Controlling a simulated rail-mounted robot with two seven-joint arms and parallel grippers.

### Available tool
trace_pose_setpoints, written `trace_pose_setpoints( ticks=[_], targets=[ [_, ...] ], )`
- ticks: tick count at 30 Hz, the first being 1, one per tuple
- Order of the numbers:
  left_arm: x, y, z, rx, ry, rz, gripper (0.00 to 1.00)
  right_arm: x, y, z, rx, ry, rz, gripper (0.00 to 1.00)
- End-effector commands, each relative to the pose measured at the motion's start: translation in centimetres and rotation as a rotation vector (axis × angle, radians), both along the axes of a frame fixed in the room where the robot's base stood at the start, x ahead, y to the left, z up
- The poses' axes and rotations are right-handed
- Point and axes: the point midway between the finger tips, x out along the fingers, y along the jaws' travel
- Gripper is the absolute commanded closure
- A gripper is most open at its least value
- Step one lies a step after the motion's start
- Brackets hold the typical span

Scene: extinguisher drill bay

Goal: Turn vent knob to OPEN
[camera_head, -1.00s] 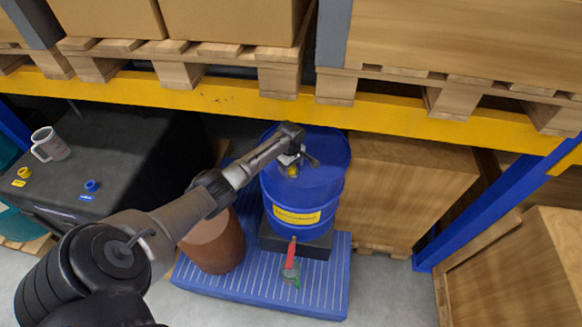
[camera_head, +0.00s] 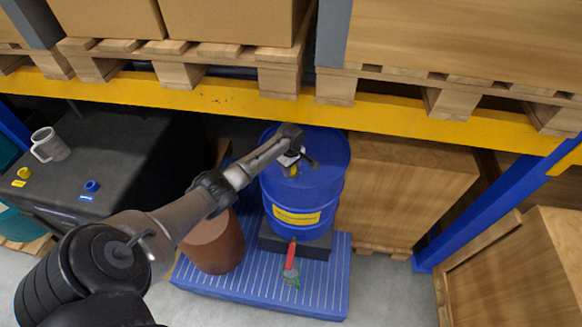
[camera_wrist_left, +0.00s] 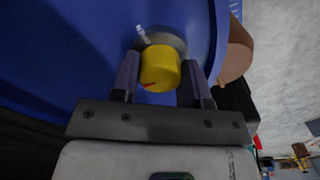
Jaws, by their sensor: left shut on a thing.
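The vent knob (camera_wrist_left: 160,70) is a yellow cylinder on a round grey base, on the top of the blue drum (camera_head: 308,190). A small orange-red mark shows low on the knob. A small white marking (camera_wrist_left: 142,34) is on the drum beside the base. My left gripper (camera_wrist_left: 158,62) is shut on the knob, one finger on each side. In the head view, my left gripper (camera_head: 291,163) is at the drum top and partly covers the knob. I cannot read the knob's setting. My right gripper is not in view.
The drum stands on a black block on a blue slatted platform (camera_head: 325,300). A brown drum (camera_head: 215,245) is at its left, a red-handled item (camera_head: 290,262) in front. A yellow rack beam (camera_head: 230,100) crosses behind. A wooden crate (camera_head: 400,190) is at the right. A mug (camera_head: 50,146) stands far left.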

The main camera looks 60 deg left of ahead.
Motion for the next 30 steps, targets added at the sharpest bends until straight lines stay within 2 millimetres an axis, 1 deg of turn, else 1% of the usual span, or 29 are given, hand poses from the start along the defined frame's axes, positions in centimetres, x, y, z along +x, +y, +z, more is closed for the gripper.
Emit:
trace_pose_setpoints(
  ticks=[5,11,18,30],
  targets=[
    [0.0,0.0,0.1,0.0,0.001,-0.033,0.82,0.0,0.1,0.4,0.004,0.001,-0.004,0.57],
    [0.0,-0.1,0.3,-0.002,0.003,-0.15,0.82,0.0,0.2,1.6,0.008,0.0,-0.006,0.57],
    [0.0,-0.1,0.3,-0.002,0.003,-0.37,0.82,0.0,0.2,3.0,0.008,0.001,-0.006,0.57],
    [0.0,-0.1,0.1,-0.002,0.001,-0.75,0.82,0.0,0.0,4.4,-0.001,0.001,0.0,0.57]
  ],
)
